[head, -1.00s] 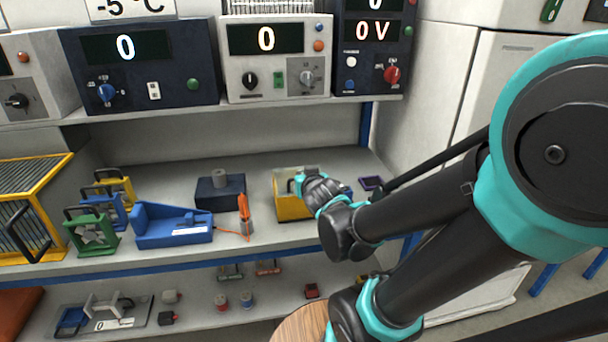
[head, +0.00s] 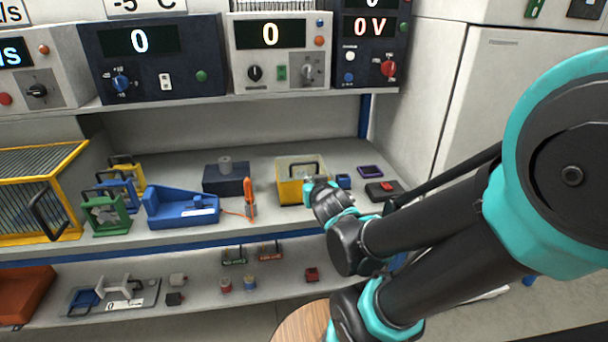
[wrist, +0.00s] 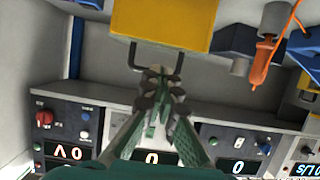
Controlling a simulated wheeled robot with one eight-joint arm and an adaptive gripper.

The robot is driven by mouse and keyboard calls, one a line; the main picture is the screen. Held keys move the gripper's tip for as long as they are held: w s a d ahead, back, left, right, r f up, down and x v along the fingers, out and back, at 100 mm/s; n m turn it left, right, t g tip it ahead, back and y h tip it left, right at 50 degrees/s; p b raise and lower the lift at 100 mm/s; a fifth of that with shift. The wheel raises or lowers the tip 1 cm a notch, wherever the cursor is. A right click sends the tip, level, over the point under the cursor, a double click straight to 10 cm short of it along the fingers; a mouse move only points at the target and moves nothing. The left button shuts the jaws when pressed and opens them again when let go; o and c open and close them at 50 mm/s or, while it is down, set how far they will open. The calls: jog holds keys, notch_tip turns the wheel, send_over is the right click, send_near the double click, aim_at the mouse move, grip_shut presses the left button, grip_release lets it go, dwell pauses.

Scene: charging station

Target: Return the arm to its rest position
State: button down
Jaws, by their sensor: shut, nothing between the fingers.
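My gripper (head: 312,187) is at the front right of a yellow box (head: 290,190) on the workbench shelf, at the end of my black and teal arm. In the wrist view, my gripper (wrist: 160,72) has its green fingers together and holds nothing. Its tips appear close to the dark handle (wrist: 178,62) of the yellow box (wrist: 165,22); I cannot tell whether they touch. My arm is stretched forward from the right and hides part of the shelf.
A blue tray (head: 182,208), an orange-handled tool (head: 249,198) and a dark block with a grey cylinder (head: 227,180) stand left of the box. A black device with a red part (head: 383,190) is at right. Instruments (head: 280,55) line the upper shelf.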

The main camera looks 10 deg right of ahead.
jog(key=s+d+f+g, duration=0.3)
jog(key=s+f+g, duration=0.6)
jog(key=s+f, duration=0.4)
jog(key=shift+s+d+g, duration=0.15)
jog(key=shift+d+g, duration=0.05)
jog(key=shift+g, duration=0.2)
